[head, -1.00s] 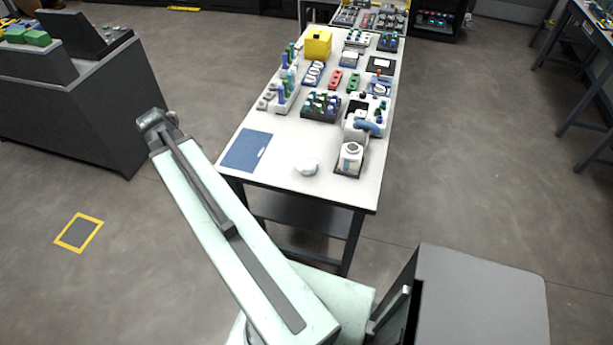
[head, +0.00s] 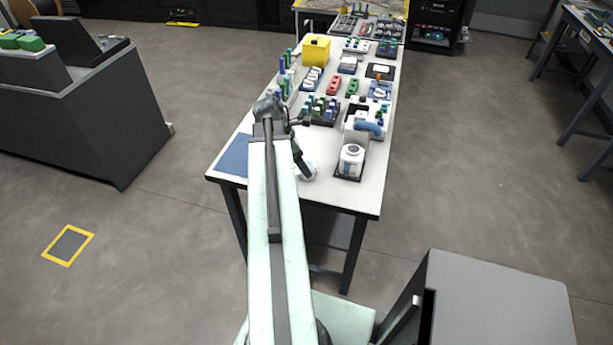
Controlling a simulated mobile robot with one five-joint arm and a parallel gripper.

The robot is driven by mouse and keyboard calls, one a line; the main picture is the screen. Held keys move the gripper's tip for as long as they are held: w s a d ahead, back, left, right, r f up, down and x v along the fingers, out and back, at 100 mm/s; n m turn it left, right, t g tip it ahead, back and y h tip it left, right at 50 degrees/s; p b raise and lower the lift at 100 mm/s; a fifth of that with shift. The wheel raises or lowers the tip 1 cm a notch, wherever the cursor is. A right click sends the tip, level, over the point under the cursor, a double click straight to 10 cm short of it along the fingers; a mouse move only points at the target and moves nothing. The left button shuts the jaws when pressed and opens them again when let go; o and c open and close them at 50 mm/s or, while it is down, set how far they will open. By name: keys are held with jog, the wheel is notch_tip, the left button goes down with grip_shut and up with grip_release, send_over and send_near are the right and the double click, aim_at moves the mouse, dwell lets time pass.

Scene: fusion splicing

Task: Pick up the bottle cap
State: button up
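A small white rounded piece (head: 311,172), which looks like the bottle cap, lies near the front edge of the white table (head: 275,172). My arm partly hides it on its left side. My gripper (head: 303,163) is a small dark shape hanging from the end of my pale green arm, over or right beside the white piece. I cannot tell whether it touches the piece or whether its fingers are open.
A blue mat (head: 234,157) lies at the table's front left corner. A white device with a blue part (head: 368,127), a rack of colored items (head: 320,109) and a yellow box (head: 316,50) stand farther back. The table front between mat and bottle is otherwise clear.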

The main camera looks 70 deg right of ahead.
jog(key=b+x, duration=0.4)
jog(key=x, duration=0.1)
jog(key=shift+w+f+b, duration=0.25)
jog(key=shift+w+b, duration=0.1)
jog(key=shift+b, duration=0.05)
jog(key=shift+r, duration=0.2)
jog(key=c, duration=1.3)
notch_tip(320, 180, up, 10)
jog(key=p, duration=1)
jog(key=shift+r+p, duration=0.15)
jog(key=shift+p, duration=0.2)
jog(key=shift+c, duration=0.2)
